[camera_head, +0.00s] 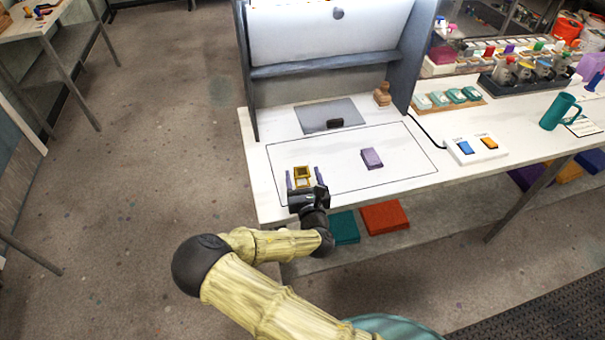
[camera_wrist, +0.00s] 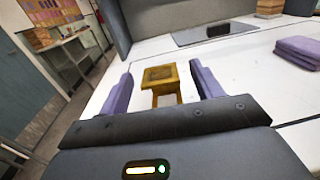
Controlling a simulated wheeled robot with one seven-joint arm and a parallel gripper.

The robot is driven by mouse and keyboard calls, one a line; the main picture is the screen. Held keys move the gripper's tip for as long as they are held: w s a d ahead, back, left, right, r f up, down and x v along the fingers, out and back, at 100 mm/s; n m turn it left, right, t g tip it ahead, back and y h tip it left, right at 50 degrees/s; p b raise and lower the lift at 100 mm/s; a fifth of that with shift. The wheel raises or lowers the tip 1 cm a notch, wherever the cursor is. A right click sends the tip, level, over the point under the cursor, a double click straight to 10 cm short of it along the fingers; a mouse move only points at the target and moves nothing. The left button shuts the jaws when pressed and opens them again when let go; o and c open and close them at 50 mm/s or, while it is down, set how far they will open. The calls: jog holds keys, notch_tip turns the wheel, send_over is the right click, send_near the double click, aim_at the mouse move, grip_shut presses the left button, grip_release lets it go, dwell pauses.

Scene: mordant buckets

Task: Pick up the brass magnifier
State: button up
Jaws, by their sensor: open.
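The brass magnifier (camera_head: 302,176) is a small gold-coloured folding frame on the white table, inside the black outlined rectangle near its left side. In the wrist view the brass magnifier (camera_wrist: 161,78) stands upright-looking between and slightly beyond the fingers. My gripper (camera_head: 304,180) is open, with its two purple fingers on either side of the magnifier. In the wrist view my gripper (camera_wrist: 160,80) shows clear gaps between each finger and the magnifier. Its lower near part is partly hidden by the gripper body.
A folded purple cloth (camera_head: 372,158) lies to the right in the outline. Behind are a grey mat (camera_head: 318,112) with a small black object (camera_head: 335,123), a wooden stamp-like object (camera_head: 382,94) and the grey booth wall (camera_head: 246,70). A switch box (camera_head: 476,149) stands further right.

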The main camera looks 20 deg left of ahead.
jog(key=p+x, duration=0.1)
jog(key=x, duration=0.3)
jog(key=shift+w+a, duration=0.15)
jog(key=shift+w, duration=0.15)
jog(key=shift+c, duration=0.4)
jog(key=c, duration=1)
